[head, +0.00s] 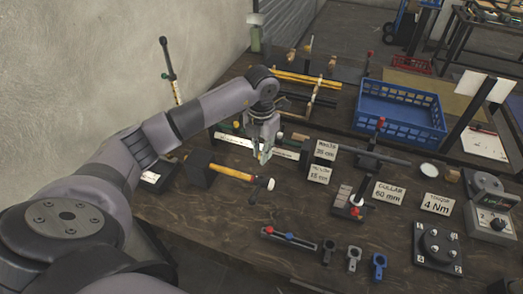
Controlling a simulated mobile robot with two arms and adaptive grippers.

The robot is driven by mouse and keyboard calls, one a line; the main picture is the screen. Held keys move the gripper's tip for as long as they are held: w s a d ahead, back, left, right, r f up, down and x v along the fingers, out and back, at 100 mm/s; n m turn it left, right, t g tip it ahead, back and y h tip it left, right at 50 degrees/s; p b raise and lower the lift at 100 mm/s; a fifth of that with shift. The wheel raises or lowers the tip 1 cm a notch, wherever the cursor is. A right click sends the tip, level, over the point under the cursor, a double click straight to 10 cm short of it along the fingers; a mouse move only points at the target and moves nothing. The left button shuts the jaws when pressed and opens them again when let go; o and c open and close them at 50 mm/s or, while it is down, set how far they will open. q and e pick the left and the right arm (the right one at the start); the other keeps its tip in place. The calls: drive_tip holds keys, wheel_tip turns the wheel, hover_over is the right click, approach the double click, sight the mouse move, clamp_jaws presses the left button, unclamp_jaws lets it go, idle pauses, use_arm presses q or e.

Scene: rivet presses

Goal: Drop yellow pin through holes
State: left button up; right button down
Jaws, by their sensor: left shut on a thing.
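My left gripper (264,153) points down over the workbench, just left of the labelled dark blocks. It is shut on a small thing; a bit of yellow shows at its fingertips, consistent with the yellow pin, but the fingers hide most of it. The holes for the pin cannot be made out clearly. A long grey strip fixture (228,137) lies behind and partly under the gripper. My right gripper is not in view.
A yellow-handled hammer (232,173) lies left of centre. A blue crate (402,118) stands at the back right. Small clamps, one blue (379,265), and a numbered block (438,244) sit at the front right. The front-left bench is mostly clear.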

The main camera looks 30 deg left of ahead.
use_arm(q)
drive_tip(key=shift+f, duration=0.5)
drive_tip(key=shift+f+b, duration=0.8)
drive_tip(key=shift+b, duration=0.1)
drive_tip(key=shift+f+b, duration=0.85)
drive_tip(key=shift+f, duration=0.4)
drive_tip(key=shift+f+b, duration=0.1)
drive_tip(key=shift+b, duration=0.25)
drive_tip(key=shift+f+b, duration=1.5)
drive_tip(key=shift+f, duration=0.5)
drive_tip(key=o, duration=0.8)
drive_tip(key=shift+o, duration=0.2)
